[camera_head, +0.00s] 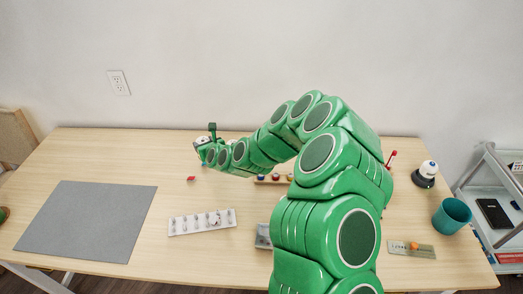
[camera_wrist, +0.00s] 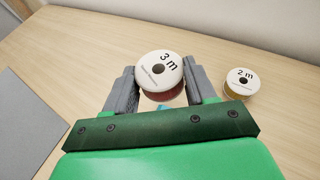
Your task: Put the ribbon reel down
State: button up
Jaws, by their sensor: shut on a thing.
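A ribbon reel marked "3 m" (camera_wrist: 158,68), with a white top and a reddish side, sits between the two grey fingers of my gripper (camera_wrist: 160,78) in the wrist view. My gripper is shut on it. A second reel marked "2 m" (camera_wrist: 240,80), with a white top and a yellowish side, stands on the table to the right, apart from my gripper. In the head view my gripper (camera_head: 205,149) is over the back of the table, and a white reel top (camera_head: 202,139) shows beside it. Whether the held reel touches the table is unclear.
The wooden table (camera_head: 140,262) has a grey mat (camera_head: 85,220) at left and a white strip with several small pieces (camera_head: 202,222) near the middle. A teal cup (camera_head: 451,216) and a white-topped black item (camera_head: 427,174) stand at right. The wall is close behind.

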jog(key=w+d+m+t+h, duration=0.15)
jog(key=w+d, duration=0.25)
jog(key=d, duration=0.6)
jog(key=w+d+m+h, duration=0.2)
jog(key=w+d+h, duration=0.15)
jog(key=d, duration=0.75)
jog(key=shift+y, duration=0.3)
jog(key=shift+w+f, duration=0.2)
jog(key=shift+f, duration=1.3)
jog(key=shift+w+f, duration=0.15)
jog(key=shift+f, duration=1.3)
jog(key=shift+w+f, duration=0.2)
jog(key=shift+f, duration=1.3)
jog(key=shift+t, duration=0.25)
jog(key=o, duration=1)
jog(key=shift+f, duration=0.1)
jog(key=shift+o, duration=0.2)
jog(key=shift+s+d, duration=0.1)
jog(key=shift+r+v, duration=0.1)
jog(key=shift+v, duration=2.85)
jog(key=shift+r+v, duration=0.15)
jog(key=shift+v, duration=2.85)
